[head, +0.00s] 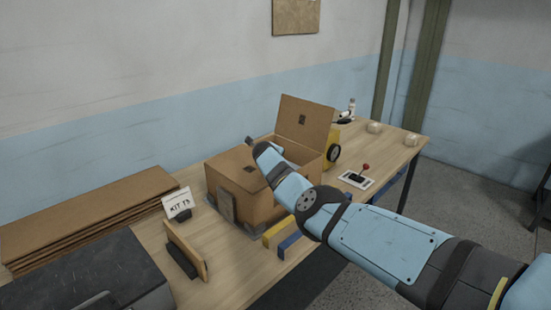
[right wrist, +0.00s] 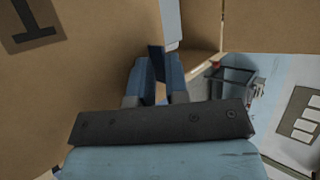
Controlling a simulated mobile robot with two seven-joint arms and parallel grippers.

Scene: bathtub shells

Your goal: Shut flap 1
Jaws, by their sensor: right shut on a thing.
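An open cardboard box (head: 262,207) stands on the wooden table in the head view. Its left flap (head: 232,162) lies low over the left of the opening, and another flap (head: 305,122) stands upright at the back right. In the right wrist view a brown panel with a dark "1" mark, flap 1 (right wrist: 85,75), fills the left side. My right gripper (right wrist: 157,75) is at this panel's edge, its fingers shut on it; the exact contact is partly hidden. In the head view my right arm covers the box's front right. My left gripper is not in view.
Left of the box are a KIT sign (head: 178,204), stacked cardboard (head: 90,218) and a dark case (head: 85,275). Yellow (head: 277,232) and blue bars (head: 290,245) lie in front. A red-knobbed joystick (head: 364,171) is on the right. A wall stands behind.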

